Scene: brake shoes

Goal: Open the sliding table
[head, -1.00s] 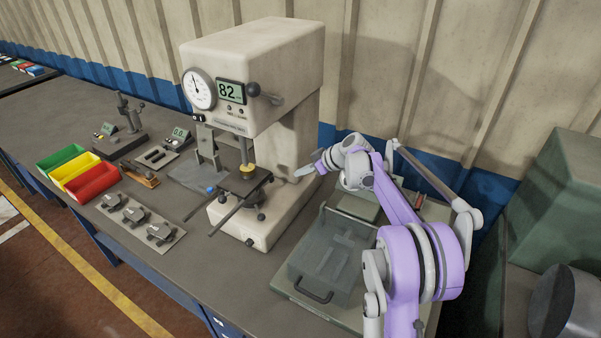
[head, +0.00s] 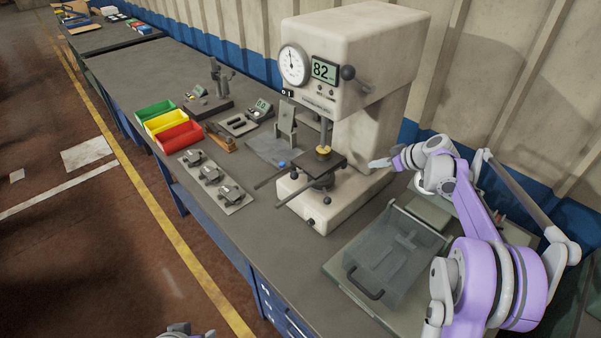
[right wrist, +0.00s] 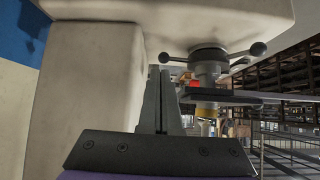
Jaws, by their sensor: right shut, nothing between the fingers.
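A dark small table with two long rails (head: 322,165) sits under the spindle of the big cream press machine (head: 365,60); I take it as the sliding table. The rails stick out to its left. My right gripper (head: 378,163) is at the right side of the machine, beside its column and apart from the table. In the right wrist view my right gripper's fingers (right wrist: 161,98) are shut together and empty. The dark table plate (right wrist: 225,96) shows there right of the fingers, beneath the spindle.
A clear lidded box with a handle (head: 395,255) stands on the bench in front of my right arm. Green, yellow and red bins (head: 165,125) and a plate with metal parts (head: 215,180) lie to the left. The bench front between them is clear.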

